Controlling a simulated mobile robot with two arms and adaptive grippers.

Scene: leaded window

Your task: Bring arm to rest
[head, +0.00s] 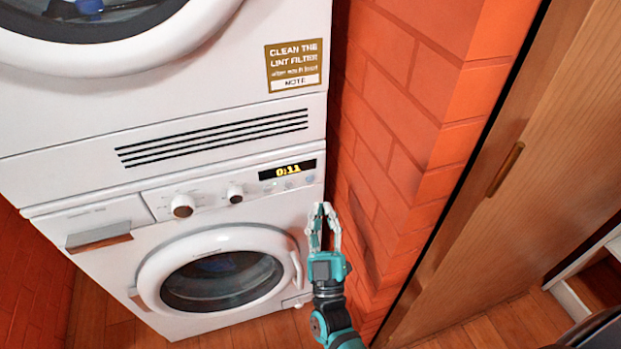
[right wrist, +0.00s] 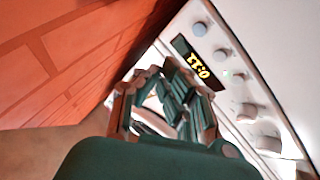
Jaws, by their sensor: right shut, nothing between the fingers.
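My right arm (head: 334,318) comes up from the bottom of the head view. Its gripper (head: 322,208) is shut and empty, with the fingertips close together. It is in front of the lower machine's right edge, beside the orange brick wall. In the right wrist view, the gripper (right wrist: 168,78) shows near the control panel, and its fingers hold nothing. My left gripper does not show in the head view.
A white washer (head: 120,270) with a closed round door and a lit display (head: 287,170) stands below a dryer (head: 220,70). An orange brick wall (head: 400,110) is right of them. A wooden door (head: 530,180) is further right. Wooden floor (head: 490,330) shows at the bottom.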

